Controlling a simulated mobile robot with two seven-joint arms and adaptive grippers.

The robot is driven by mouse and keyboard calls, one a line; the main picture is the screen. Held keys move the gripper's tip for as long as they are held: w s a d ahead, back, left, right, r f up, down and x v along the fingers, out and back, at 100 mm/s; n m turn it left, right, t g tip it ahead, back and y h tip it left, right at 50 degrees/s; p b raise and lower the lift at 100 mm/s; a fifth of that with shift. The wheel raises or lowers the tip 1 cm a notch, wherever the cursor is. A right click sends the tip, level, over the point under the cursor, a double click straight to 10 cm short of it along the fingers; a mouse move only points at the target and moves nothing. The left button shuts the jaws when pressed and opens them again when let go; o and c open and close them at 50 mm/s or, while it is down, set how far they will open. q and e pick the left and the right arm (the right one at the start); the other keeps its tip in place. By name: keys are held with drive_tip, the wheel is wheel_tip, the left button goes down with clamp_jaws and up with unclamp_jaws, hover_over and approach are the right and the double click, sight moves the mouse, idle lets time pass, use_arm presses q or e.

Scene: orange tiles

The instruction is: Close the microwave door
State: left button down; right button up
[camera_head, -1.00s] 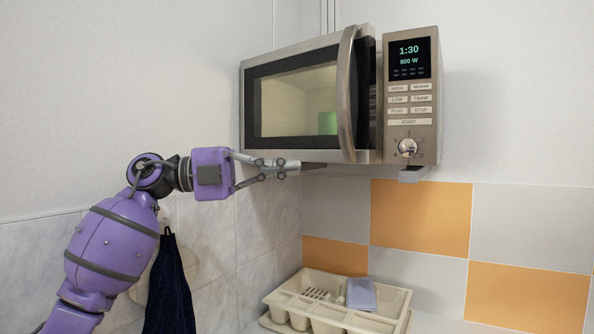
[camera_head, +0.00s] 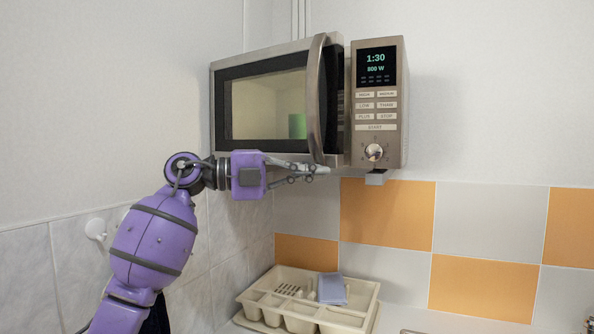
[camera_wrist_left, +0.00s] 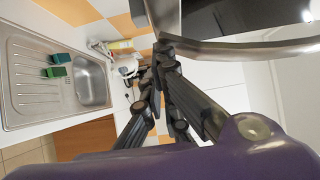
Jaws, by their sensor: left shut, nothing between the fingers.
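The microwave (camera_head: 378,110) is mounted on the wall in the head view. Its door (camera_head: 222,110) has a dark window and looks almost flush with the control panel; a narrow gap shows between them, and I cannot tell if it is fully latched. The curved silver door handle (camera_head: 316,100) is at the door's right side. My left gripper (camera_head: 322,169) is shut and empty, just below the handle's lower end; I cannot tell if it touches. In the left wrist view the shut fingers (camera_wrist_left: 160,50) are beside the handle's curved metal (camera_wrist_left: 235,50). My right gripper is not in view.
A cream dish rack (camera_head: 300,312) with a blue-grey item (camera_head: 332,289) stands on the counter below. A metal sink (camera_wrist_left: 90,80) with green sponges (camera_wrist_left: 56,72) shows in the left wrist view. The space between microwave and rack is free.

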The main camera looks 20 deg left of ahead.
sight(333, 167)
use_arm(q)
drive_tip(key=shift+w, duration=0.25)
